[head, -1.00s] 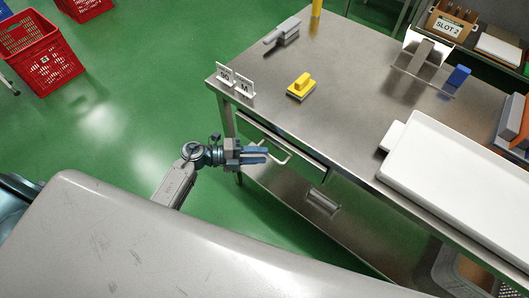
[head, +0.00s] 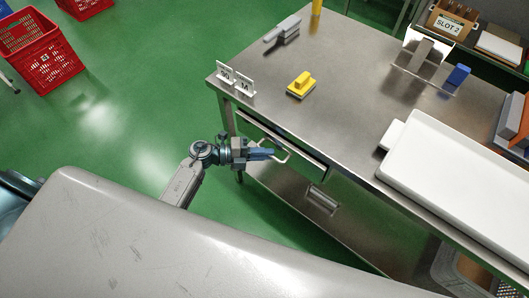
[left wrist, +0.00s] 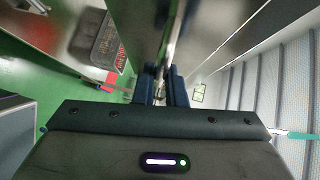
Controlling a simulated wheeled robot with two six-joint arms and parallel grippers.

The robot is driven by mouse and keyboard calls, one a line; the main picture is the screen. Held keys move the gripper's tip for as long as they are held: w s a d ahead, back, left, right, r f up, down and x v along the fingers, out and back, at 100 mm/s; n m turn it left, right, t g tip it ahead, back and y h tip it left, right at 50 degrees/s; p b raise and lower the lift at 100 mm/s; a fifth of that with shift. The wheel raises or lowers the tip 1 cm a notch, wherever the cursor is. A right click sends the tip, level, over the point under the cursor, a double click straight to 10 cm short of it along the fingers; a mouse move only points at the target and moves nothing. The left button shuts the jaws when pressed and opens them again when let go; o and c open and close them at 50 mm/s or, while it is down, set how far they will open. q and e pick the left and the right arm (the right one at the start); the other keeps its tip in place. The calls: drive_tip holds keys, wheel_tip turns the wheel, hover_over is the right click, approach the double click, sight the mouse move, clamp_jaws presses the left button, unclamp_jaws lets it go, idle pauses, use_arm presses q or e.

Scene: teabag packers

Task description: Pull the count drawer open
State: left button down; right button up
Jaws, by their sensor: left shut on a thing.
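The count drawer (head: 305,162) is set under the near left edge of the steel table, and its front looks in line with that edge. Its pale bar handle (head: 284,157) sticks out from the front. My left gripper (head: 268,153) is shut on this handle, its blue fingers reaching it from the left. My right gripper is in neither view.
The steel table (head: 345,80) bears a yellow-handled block (head: 300,85), two small letter signs (head: 236,81), a grey scoop-like tool (head: 283,33) and a white tray (head: 460,175). Red crates (head: 42,50) stand far left. The green floor left of the drawer is clear.

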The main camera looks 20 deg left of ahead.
use_arm(q)
drive_tip(key=s+a+p, duration=0.1)
drive_tip(key=s+a, duration=0.3)
drive_tip(key=s, duration=0.8)
drive_tip(key=s+a+p, duration=0.2)
drive_tip(key=s+a, duration=0.3)
drive_tip(key=s, duration=0.8)
drive_tip(key=shift+s+a, duration=0.15)
drive_tip(key=shift+s, duration=0.05)
drive_tip(key=c, duration=1.5)
unclamp_jaws()
drive_tip(key=b+v, duration=0.1)
drive_tip(key=v, duration=0.9)
drive_tip(key=shift+a, duration=0.45)
drive_tip(key=shift+s, duration=0.1)
